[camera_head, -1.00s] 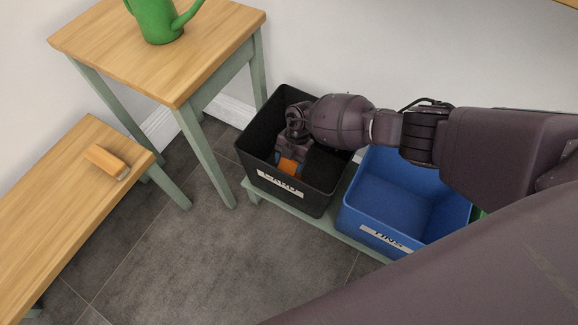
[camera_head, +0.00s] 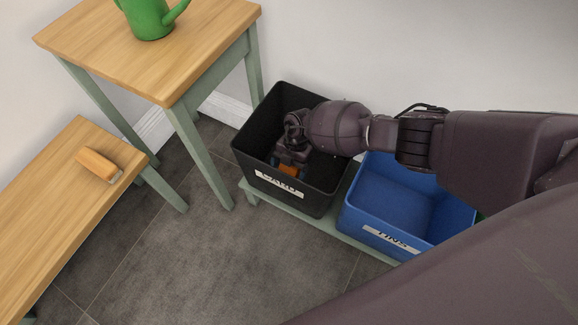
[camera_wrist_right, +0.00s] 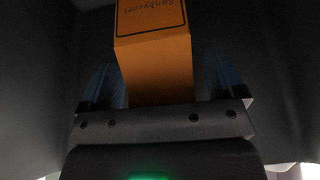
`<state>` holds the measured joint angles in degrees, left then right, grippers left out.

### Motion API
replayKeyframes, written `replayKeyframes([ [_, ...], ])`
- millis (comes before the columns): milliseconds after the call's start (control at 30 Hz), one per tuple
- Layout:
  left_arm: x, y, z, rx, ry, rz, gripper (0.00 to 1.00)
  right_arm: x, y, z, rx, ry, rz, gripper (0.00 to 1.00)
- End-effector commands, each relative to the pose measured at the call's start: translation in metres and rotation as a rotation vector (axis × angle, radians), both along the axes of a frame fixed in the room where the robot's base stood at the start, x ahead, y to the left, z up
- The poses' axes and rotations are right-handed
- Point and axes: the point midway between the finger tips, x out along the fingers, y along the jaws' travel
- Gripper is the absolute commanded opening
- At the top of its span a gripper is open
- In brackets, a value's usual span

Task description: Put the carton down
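The orange carton (camera_head: 289,170) is down inside the black bin (camera_head: 317,203), near its front wall. In the right wrist view the carton (camera_wrist_right: 158,65) stands between my fingers, with dark lettering on its upper part. My right gripper (camera_head: 289,169) reaches down into the black bin. Its blue fingers are spread on either side of the carton, with a narrow gap showing at the right one in the wrist view. Whether the carton rests on the bin floor is hidden. My left gripper is not in view.
A blue bin (camera_head: 391,205) stands right of the black one, on the same low green stand (camera_head: 310,222). A wooden table (camera_head: 150,72) with a green watering can (camera_head: 150,18) is at the back left. An orange-and-white object (camera_head: 98,166) lies on the bench (camera_head: 52,215).

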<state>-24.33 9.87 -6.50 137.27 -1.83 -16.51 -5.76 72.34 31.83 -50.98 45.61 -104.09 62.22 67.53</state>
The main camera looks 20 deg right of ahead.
Motion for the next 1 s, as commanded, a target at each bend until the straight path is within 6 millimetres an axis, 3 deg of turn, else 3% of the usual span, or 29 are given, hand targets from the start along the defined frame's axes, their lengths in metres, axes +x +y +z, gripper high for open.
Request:
replayKeyframes([
  [267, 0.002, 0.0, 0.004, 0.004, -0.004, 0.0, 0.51, 0.002, -0.001, 0.009, 0.0, -0.004, 0.0, 0.89],
  [700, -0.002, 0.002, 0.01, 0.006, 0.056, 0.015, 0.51, 0.024, -0.025, 0.086, 0.0, -0.012, -0.001, 0.89],
  [1000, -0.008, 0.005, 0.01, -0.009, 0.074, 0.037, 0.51, 0.028, -0.035, 0.112, 0.0, -0.003, 0.0, 0.89],
])
